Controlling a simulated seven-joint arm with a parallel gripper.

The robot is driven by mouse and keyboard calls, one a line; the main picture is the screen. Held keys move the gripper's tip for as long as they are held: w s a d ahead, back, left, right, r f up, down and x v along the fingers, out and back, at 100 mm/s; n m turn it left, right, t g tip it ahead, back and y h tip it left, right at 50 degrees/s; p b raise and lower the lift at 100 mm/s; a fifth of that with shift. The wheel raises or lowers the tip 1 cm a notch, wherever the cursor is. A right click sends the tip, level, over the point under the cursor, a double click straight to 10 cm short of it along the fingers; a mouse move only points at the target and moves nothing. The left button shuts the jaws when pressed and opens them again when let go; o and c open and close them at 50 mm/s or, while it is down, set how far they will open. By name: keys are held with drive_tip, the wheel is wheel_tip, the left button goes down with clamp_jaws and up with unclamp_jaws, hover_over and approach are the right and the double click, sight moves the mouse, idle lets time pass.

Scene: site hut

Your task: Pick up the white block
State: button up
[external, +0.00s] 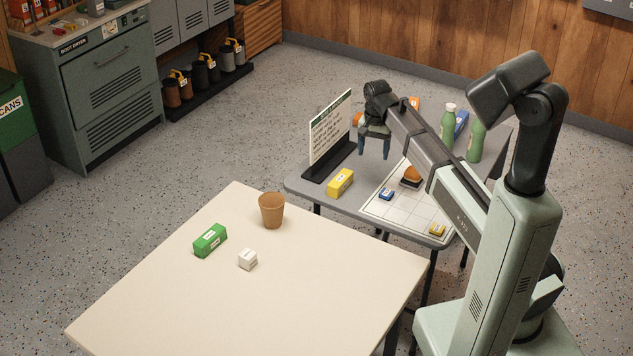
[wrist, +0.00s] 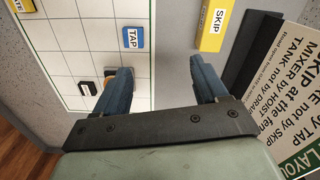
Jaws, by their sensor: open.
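The white block (external: 248,259) is a small cube on the cream table (external: 300,300), to the right of a green block and in front of a brown cup. It does not show in the wrist view. My gripper (external: 374,150) is open and empty, raised over the grey table behind the cream one, well away from the white block. In the wrist view its two blue fingers (wrist: 163,88) stand apart with nothing between them.
The green block (external: 210,240) and brown cup (external: 271,210) stand near the white block. The grey table holds a sign (external: 329,133), a yellow block (external: 340,183), a blue TAP block (wrist: 133,38), a gridded sheet and green bottles (external: 447,124). The cream table's front is clear.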

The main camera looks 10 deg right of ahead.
drive_tip(key=s+a+f+n, duration=0.15)
drive_tip(key=s+a, duration=0.25)
drive_tip(key=a, duration=0.7)
drive_tip(key=s+a+n, duration=0.2)
drive_tip(key=s+a, duration=0.2)
drive_tip(key=a, duration=0.6)
drive_tip(key=m+g+y, duration=0.3)
drive_tip(key=m, duration=0.4)
approach(248, 253)
drive_tip(key=x, duration=0.4)
drive_tip(key=w+x, duration=0.1)
drive_tip(key=x, duration=0.1)
drive_tip(key=shift+d+f, duration=0.15)
drive_tip(key=shift+s+x, duration=0.2)
drive_tip(key=shift+x, duration=1.1)
drive_tip(key=shift+s+x, duration=0.25)
drive_tip(key=shift+x, duration=1.1)
drive_tip(key=shift+r, duration=0.2)
drive_tip(key=c, duration=1.1)
